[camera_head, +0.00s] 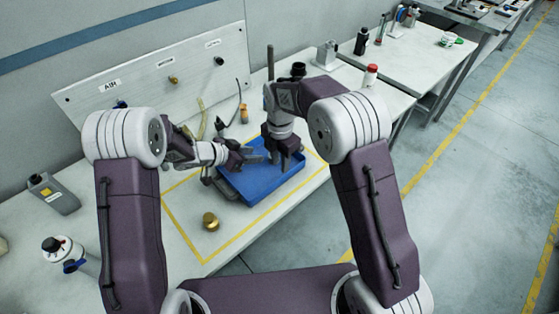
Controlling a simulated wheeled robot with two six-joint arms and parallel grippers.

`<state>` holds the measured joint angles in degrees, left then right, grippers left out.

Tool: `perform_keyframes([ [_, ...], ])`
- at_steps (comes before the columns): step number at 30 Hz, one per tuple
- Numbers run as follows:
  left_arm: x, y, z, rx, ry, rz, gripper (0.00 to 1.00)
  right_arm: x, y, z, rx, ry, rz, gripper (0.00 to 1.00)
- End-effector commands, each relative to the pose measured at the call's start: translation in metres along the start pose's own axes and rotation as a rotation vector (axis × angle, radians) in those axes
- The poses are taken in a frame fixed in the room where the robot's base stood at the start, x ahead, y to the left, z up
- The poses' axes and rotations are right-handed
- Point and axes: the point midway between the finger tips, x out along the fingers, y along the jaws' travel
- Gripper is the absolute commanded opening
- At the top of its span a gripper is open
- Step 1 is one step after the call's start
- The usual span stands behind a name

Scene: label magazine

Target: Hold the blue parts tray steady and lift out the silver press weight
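The blue parts tray (262,187) lies on the workbench inside a yellow taped outline. My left gripper (244,161) is at the tray's left side, with its fingers at or over the wall there. I cannot tell whether they touch or grip the wall. My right gripper (279,158) points down over the far right part of the tray, its fingertips low inside it. I cannot make out the silver press weight; the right gripper may hide it. Whether either gripper is open or shut is too small to tell.
A brass cylinder (210,221) stands in the outline, in front of the tray. A white panel marked AIR (150,75) rises behind, with hoses near it. A red-capped bottle (370,75) stands at the back right. A grey can (53,193) and a white bottle (68,254) stand at left.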

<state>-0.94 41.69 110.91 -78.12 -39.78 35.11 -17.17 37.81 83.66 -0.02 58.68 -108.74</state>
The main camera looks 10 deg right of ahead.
Motion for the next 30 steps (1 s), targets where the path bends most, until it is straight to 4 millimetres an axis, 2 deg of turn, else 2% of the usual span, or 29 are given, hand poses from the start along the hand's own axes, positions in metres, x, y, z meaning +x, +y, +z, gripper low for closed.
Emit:
perform_keyframes([
  [4,0.0,0.0,0.0,0.0,0.0,0.0,0.36,0.002,0.001,-0.003,-0.005,0.0,0.0,0.29],
  [7,0.0,0.0,0.0,0.0,0.0,0.0,0.36,0.012,0.0,-0.003,-0.004,0.001,-0.001,0.29],
  [15,0.0,0.0,0.0,0.0,0.0,0.0,0.36,0.066,0.0,-0.003,-0.003,0.001,-0.001,0.29],
  [19,0.0,0.0,0.0,0.0,0.0,0.0,0.36,0.082,0.0,-0.002,-0.002,0.001,0.0,0.29],
  [29,0.0,0.0,0.0,0.0,0.0,0.0,0.36,0.09,0.001,-0.002,-0.002,0.0,0.003,0.29],
  [30,0.0,0.0,0.0,0.0,0.0,0.0,0.36,0.09,0.001,-0.002,-0.002,0.0,0.003,0.26],
])
